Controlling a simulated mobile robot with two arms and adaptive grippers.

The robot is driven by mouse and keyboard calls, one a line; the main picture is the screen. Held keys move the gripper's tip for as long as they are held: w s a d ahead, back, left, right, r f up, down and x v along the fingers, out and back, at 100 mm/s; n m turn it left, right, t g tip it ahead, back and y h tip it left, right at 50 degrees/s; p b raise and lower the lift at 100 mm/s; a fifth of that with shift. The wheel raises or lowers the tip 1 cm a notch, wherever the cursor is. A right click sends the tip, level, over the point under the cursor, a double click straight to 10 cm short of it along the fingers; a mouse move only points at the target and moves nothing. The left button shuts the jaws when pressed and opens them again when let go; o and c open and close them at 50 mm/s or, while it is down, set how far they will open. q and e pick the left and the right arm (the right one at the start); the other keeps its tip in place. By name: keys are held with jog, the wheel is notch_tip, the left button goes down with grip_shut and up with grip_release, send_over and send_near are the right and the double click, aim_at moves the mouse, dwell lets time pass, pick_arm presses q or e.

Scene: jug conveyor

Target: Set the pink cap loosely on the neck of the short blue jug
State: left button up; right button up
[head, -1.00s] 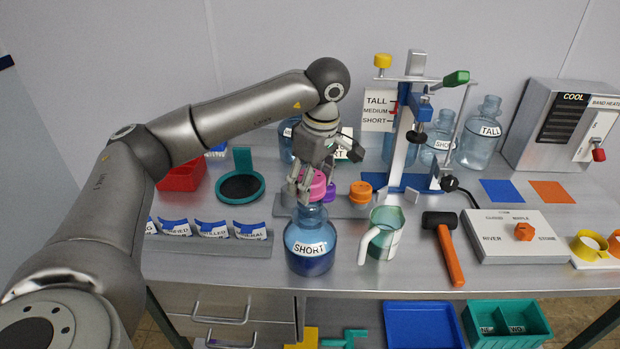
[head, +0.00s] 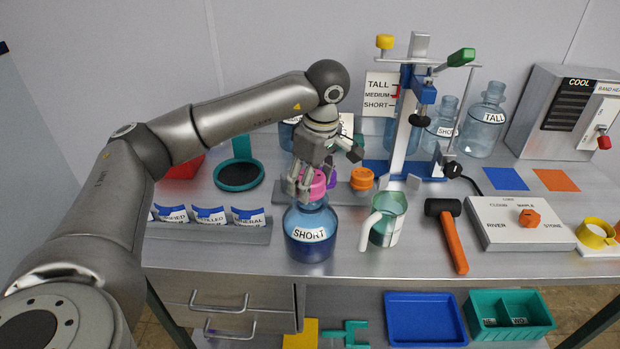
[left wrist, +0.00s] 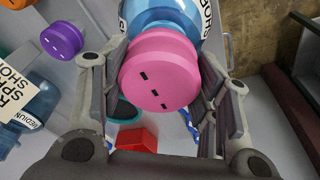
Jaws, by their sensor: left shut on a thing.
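The short blue jug (head: 311,234) stands upright near the front edge of the bench, its "SHORT" label facing forward. My left gripper (head: 311,190) is shut on the pink cap (head: 312,184), directly above the jug's neck. In the left wrist view the pink cap (left wrist: 160,75) sits between the two fingers of my left gripper (left wrist: 160,90), with the blue jug (left wrist: 165,15) just behind it. The cap hides the jug's mouth, so I cannot tell whether it touches the neck. My right gripper is not in view.
A green measuring jug (head: 386,219) stands close to the right of the blue jug, and a mallet (head: 450,237) lies further right. A label rack (head: 215,233) is on the left. An orange cap (head: 361,179) and a purple cap (left wrist: 62,40) are behind.

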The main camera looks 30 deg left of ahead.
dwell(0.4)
pick_arm(q)
jog(key=o, duration=0.8)
jog(key=o, duration=0.4)
jog(key=shift+r, duration=0.1)
jog(key=shift+r+p, duration=2.4)
jog(key=shift+r, duration=1.05)
